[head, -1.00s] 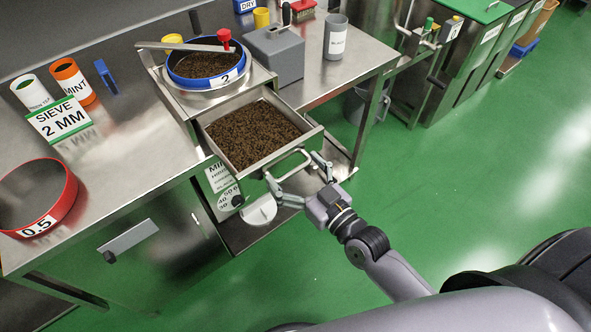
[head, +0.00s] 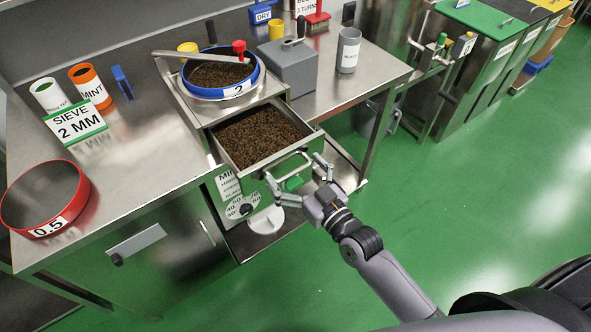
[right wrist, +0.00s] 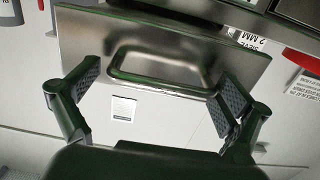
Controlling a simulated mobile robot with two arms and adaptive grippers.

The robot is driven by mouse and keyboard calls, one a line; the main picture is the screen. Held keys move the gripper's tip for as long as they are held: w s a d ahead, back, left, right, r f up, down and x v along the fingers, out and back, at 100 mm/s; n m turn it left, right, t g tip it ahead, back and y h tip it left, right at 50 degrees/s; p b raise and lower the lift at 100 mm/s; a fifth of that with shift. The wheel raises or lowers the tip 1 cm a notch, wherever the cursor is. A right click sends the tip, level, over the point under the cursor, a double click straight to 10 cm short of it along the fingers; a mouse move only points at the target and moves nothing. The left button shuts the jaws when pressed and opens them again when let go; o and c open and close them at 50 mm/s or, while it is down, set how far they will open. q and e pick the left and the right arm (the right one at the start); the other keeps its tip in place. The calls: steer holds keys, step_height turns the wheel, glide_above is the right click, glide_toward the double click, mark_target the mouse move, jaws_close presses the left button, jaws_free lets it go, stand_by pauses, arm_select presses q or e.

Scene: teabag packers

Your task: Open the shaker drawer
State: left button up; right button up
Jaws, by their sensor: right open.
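The shaker drawer (head: 256,176) is pulled out from under the sieve shaker and is filled with dark brown tea leaves (head: 257,137). Its bar handle (head: 291,164) is on the front panel. In the right wrist view the drawer front (right wrist: 215,58) and its handle (right wrist: 160,84) face me. My right gripper (head: 298,182) is open just in front of the handle. In the right wrist view its fingers (right wrist: 155,100) are spread on either side of the handle, with no grip on it. My left gripper is not in view.
The blue sieve (head: 219,92) labelled 2 sits on the shaker above the drawer. A dial (head: 243,207) is on the shaker body below. A red 0.5 sieve (head: 47,228) and a SIEVE 2 MM sign (head: 75,122) stand on the bench. The green floor (head: 440,210) to the right is clear.

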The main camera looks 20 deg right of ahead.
steer(key=shift+s+f, duration=0.15)
steer(key=shift+s, duration=0.05)
steer(key=v, duration=1.1)
steer(key=shift+s+d, duration=0.15)
steer(key=shift+s, duration=0.15)
steer(key=s+d+f+g+h, duration=0.1)
steer(key=s+d+f+g, duration=0.1)
steer(key=f, duration=0.8)
steer(key=s+d+f+m+g+h, duration=0.1)
steer(key=s+d+f+g+h, duration=0.15)
steer(key=f, duration=0.75)
steer(key=s+d+f+g+h, duration=0.1)
steer(key=f+g, duration=0.1)
steer(key=f, duration=0.9)
steer(key=s+f+g+h, duration=0.1)
steer(key=s+f+g, duration=0.3)
steer(key=s+f, duration=0.6)
steer(key=s+d+f+g, duration=0.1)
steer(key=s+f+g, duration=0.4)
steer(key=s+f, duration=0.5)
steer(key=s, duration=0.5)
steer(key=shift+d+m+h, duration=0.3)
steer(key=shift+h, duration=0.05)
steer(key=shift+w+g, duration=0.1)
steer(key=shift+g, duration=0.15)
